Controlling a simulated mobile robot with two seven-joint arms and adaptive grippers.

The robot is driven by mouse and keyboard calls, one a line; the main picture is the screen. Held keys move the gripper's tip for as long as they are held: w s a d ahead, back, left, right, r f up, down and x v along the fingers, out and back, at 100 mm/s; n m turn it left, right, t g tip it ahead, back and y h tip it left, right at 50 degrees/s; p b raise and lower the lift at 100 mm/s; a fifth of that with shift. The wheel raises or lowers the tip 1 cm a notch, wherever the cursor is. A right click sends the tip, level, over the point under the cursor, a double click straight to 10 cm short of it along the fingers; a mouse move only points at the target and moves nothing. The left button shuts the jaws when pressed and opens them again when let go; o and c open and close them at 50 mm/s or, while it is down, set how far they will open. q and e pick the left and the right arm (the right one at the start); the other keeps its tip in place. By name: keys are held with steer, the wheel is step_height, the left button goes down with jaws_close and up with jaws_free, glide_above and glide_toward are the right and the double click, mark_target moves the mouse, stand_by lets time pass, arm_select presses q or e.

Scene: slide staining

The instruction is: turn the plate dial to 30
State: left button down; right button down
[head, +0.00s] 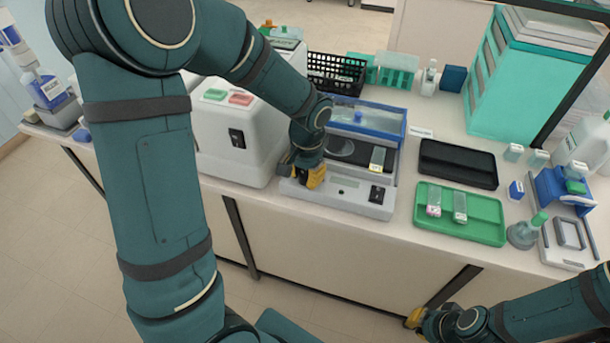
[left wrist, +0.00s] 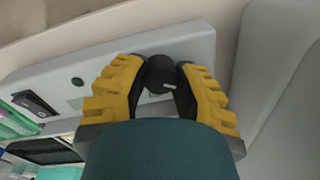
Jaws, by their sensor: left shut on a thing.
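The plate device (head: 345,197) is a light grey box with a blue-framed clear lid, standing at the front of the bench. In the left wrist view its front panel (left wrist: 190,50) carries a black round dial (left wrist: 160,74) with a short white pointer mark. My left gripper (head: 308,178) is at the left end of that panel. In the left wrist view its yellow fingers (left wrist: 161,85) are closed around the dial. The dial's scale cannot be read. My right gripper (head: 428,316) is low in front of the bench, and its fingers are too small and partly hidden to judge.
A white box machine (head: 238,140) stands close to the left of the plate device. A green tray (head: 480,215) with slides and a black tray (head: 458,164) lie to the right. A glass slide (head: 377,159) lies in the device.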

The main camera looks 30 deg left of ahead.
arm_select(q)
steer(key=shift+n, duration=0.9)
steer(key=c, duration=0.9)
jaws_free()
steer(key=r, duration=1.2)
steer(key=shift+d, duration=0.3)
